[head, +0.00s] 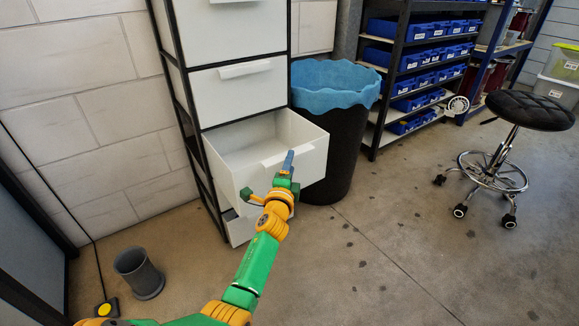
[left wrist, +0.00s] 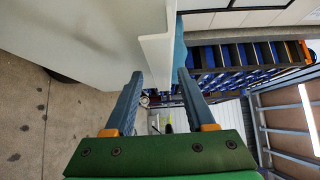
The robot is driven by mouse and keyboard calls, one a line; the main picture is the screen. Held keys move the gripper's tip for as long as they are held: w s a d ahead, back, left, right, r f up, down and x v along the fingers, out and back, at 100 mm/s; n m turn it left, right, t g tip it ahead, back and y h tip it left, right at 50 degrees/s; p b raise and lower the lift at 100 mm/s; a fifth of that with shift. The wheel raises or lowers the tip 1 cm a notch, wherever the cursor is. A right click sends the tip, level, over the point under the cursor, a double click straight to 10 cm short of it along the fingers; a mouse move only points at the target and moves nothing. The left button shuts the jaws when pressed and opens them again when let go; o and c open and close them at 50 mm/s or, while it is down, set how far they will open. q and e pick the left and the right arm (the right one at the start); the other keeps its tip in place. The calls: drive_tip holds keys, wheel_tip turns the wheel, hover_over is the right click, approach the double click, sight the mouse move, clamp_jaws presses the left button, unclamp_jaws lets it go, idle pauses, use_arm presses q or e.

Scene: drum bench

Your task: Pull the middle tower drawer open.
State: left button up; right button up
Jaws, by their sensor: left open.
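The drawer tower is a black frame with white drawers. Its middle drawer (head: 250,145) stands pulled well out, its empty inside visible from above. My left gripper (head: 287,167) is at the front of this drawer, by its handle, and partly hides it. In the left wrist view the two blue fingers (left wrist: 160,98) are spread apart. A white ledge, seemingly the drawer handle (left wrist: 155,55), reaches into the space between them; I cannot tell whether a finger touches it. My right gripper is in neither view.
A lower drawer (head: 241,230) is also slightly out. A black bin with a blue liner (head: 335,88) stands right beside the tower. A grey cup-like container (head: 138,273) is on the floor at left, a stool (head: 530,110) at right. Floor between is clear.

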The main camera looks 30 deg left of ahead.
use_arm(q)
drive_tip(key=p+v, duration=0.2)
drive_tip(key=v, duration=0.5)
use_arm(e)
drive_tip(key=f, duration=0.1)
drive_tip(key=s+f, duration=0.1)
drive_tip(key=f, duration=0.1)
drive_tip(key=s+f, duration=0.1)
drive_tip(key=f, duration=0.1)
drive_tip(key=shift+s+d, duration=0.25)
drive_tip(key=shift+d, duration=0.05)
use_arm(q)
drive_tip(key=shift+s, duration=0.1)
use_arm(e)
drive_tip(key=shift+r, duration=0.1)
